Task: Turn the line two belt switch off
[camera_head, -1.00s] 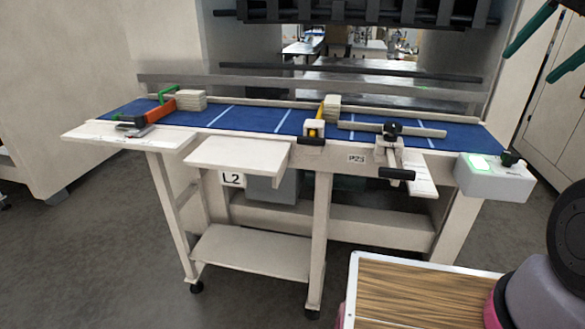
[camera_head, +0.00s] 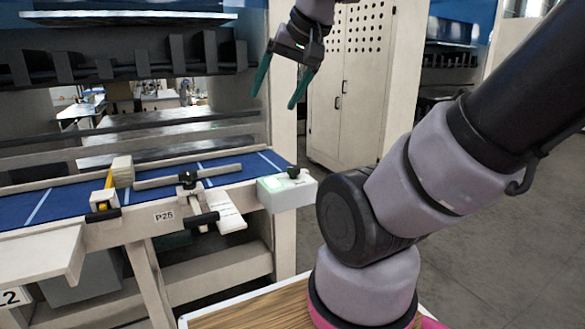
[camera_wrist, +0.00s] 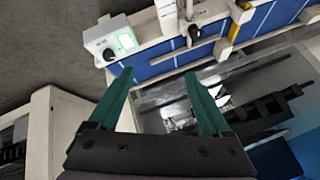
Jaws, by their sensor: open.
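The belt switch is a pale box (camera_head: 286,193) at the right end of the blue-topped bench, with a lit green patch and a black knob (camera_head: 293,172) on top. In the wrist view the box (camera_wrist: 112,40) is at the upper left, with the green light and a dark knob (camera_wrist: 109,54). Which way the knob points is too small to tell. My gripper (camera_head: 276,92) is open and empty, its green fingers hanging above and behind the box, clear of it. In the wrist view the fingers (camera_wrist: 160,82) are spread wide apart.
The blue bench surface (camera_head: 60,199) carries a grey bar, a black clamp knob (camera_head: 187,178) and a pale block (camera_head: 122,171). A label P25 is on its front. A tall cabinet (camera_head: 345,90) stands behind. Open floor (camera_head: 500,230) lies to the right.

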